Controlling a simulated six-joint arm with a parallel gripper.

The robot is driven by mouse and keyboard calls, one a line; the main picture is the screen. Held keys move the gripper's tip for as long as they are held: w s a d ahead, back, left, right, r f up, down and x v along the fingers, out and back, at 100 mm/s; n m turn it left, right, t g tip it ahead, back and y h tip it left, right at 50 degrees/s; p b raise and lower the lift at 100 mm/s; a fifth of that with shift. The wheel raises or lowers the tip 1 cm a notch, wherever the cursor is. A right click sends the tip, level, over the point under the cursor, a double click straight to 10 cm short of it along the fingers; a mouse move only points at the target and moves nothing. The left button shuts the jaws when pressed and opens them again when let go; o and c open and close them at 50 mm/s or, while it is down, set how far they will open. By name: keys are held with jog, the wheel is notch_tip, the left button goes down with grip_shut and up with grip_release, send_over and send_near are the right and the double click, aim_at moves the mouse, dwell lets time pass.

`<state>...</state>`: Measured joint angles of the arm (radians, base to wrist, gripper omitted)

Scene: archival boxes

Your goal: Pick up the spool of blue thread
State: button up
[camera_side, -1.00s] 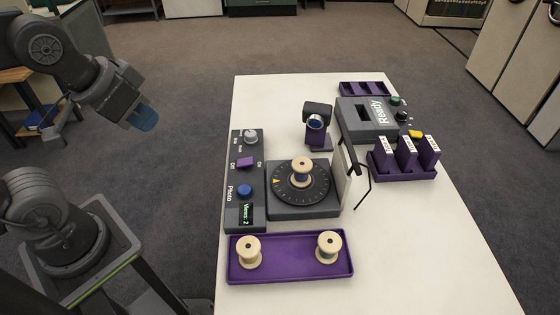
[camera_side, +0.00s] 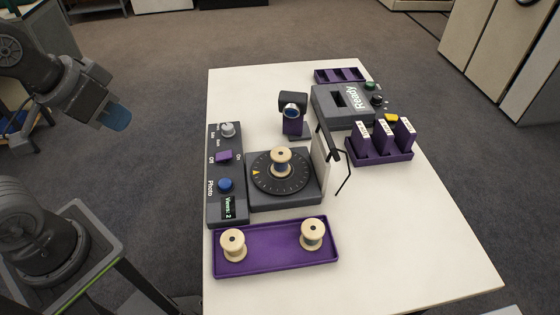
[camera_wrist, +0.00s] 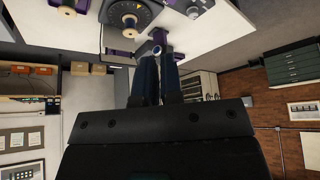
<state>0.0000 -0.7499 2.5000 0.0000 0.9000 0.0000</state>
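A purple tray (camera_side: 275,262) near the table's front holds two cream spools. Its right spool (camera_side: 313,237) shows a strip of bluish thread; its left spool (camera_side: 233,245) looks pale, its thread colour unclear. A third spool (camera_side: 280,162) stands upright on the black turntable (camera_side: 262,178), its thread colour also unclear. My gripper (camera_side: 117,118) is in the air left of the table, well apart from every spool, with nothing seen in it. In the wrist view its two dark blue fingers (camera_wrist: 157,77) lie close together; I cannot tell whether they are fully shut.
A control panel (camera_side: 216,212) reading "Views: 2" stands left of the turntable. A small camera (camera_side: 293,115), a "Ready" box (camera_side: 343,108), a rack of purple cartridges (camera_side: 380,154) and a thin black bent rod (camera_side: 346,178) stand behind and right. The table's right front is clear.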

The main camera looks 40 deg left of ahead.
jog(key=o, duration=1.4)
jog(key=shift+c, duration=0.2)
jog(key=n+g+y, duration=0.1)
jog(key=n+g, duration=0.4)
jog(key=n, duration=0.6)
send_over(280, 155)
notch_tip(280, 155, down, 12)
jog(key=f, duration=0.1)
notch_tip(280, 155, down, 8)
jog(key=shift+d+f, duration=0.1)
jog(key=shift+w+a+f, duration=0.15)
jog(key=shift+w+f, duration=0.05)
jog(key=shift+f, duration=1.15)
jog(key=shift+w+a+f, duration=0.15)
jog(key=shift+f, duration=1.15)
